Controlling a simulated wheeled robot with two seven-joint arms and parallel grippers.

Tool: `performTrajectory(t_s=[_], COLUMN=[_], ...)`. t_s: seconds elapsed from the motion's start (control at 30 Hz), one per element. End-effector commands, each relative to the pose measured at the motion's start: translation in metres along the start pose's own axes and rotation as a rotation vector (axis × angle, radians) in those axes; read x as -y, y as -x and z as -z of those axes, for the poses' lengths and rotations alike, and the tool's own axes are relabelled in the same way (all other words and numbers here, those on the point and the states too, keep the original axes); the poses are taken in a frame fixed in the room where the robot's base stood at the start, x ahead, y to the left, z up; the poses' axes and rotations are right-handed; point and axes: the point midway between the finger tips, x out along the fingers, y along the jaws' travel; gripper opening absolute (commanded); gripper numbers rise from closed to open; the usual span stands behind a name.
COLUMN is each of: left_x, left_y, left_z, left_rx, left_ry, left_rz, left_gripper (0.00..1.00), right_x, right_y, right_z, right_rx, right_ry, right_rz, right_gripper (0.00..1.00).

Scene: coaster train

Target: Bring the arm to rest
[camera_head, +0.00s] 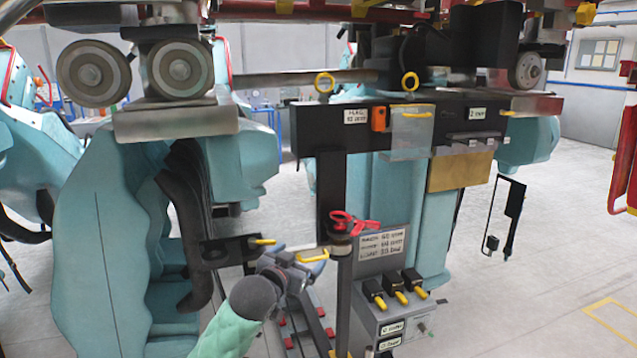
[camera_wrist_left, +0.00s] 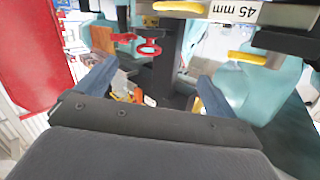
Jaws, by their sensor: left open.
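My left arm (camera_head: 235,318), in a green sleeve with a dark round wrist joint, comes up from the bottom of the head view. Its left gripper (camera_head: 294,262) is in front of the hanging rig, just left of the grey control box. In the left wrist view the two blue-grey fingers of the left gripper (camera_wrist_left: 152,88) stand wide apart. Nothing is held between them. A red-handled item (camera_head: 350,222) sits on a dark round holder above and right of the gripper; it also shows beyond the fingers in the left wrist view (camera_wrist_left: 149,48). My right gripper is not in view.
A dark bracket with a yellow handle (camera_head: 262,242) is close to the left gripper. The grey control box (camera_head: 385,318) with yellow-tipped black knobs stands to the right. Teal seats (camera_head: 105,235) are at left. Open grey floor (camera_head: 530,290) lies at right.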

Motion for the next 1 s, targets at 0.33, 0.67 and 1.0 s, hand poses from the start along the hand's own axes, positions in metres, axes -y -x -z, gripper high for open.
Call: performTrajectory(t_s=[0.33, 0.67, 1.0], left_x=[0.044, 0.047, 0.013], left_y=[-0.004, 0.017, 0.084], left_z=[-0.059, -0.172, -0.337], left_rx=[0.237, 0.471, 0.755], left_ry=[-0.086, -0.043, 0.073], left_rz=[0.109, 0.136, 0.13], left_gripper=[0.93, 0.93, 0.93], right_x=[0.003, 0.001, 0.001], right_y=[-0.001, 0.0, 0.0], right_z=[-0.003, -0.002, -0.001], right_rx=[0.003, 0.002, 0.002], right_ry=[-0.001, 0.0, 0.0], right_rz=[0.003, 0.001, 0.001], right_gripper=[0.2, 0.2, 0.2])
